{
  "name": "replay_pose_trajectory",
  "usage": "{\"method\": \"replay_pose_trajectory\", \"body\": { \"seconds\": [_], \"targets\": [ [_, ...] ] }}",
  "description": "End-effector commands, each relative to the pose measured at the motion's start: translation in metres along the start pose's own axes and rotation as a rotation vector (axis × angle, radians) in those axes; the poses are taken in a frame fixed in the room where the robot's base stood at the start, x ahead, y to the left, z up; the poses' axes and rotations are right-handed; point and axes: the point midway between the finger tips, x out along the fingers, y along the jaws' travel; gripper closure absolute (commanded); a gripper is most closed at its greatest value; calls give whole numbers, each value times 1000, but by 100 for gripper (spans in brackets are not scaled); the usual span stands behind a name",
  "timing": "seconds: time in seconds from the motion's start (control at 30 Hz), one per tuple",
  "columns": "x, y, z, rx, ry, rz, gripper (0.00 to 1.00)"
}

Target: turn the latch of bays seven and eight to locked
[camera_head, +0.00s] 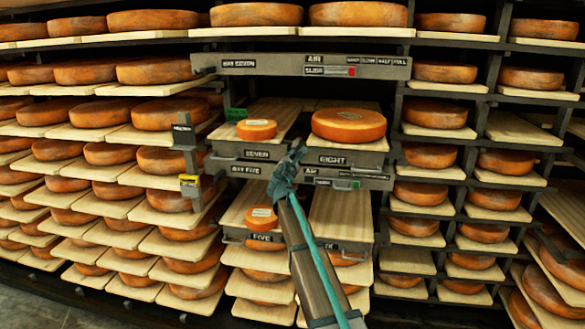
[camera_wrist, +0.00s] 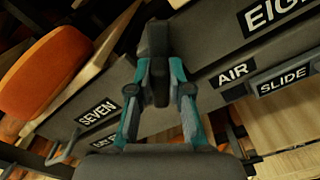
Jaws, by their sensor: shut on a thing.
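The bay seven and eight shelf front (camera_head: 230,164) carries the labels SEVEN and EIGHT, with two boards above it. My gripper (camera_head: 288,168) is at the middle of this front, between the two labels. In the wrist view my gripper (camera_wrist: 159,92) has its teal fingers shut on a dark grey latch handle (camera_wrist: 154,42) standing out from the grey front (camera_wrist: 205,65). In the head view the latch is mostly hidden by my gripper. I cannot read any locked mark beside it.
A small cheese (camera_head: 257,129) and a large cheese (camera_head: 348,125) sit on the boards above. An upper beam (camera_head: 270,65) has a slide with a red end. A post with a yellow piece (camera_head: 190,181) stands at left. Full cheese racks flank both sides.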

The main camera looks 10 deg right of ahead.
Motion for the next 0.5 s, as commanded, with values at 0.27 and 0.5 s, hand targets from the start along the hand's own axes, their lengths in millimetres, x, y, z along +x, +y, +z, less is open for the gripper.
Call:
{"method": "replay_pose_trajectory", "body": {
  "seconds": [0.27, 0.5],
  "targets": [
    [0, -7, -6, 264, -2, 0, 100],
    [1, -10, -7, 490, -2, 1, 100]
  ]
}}
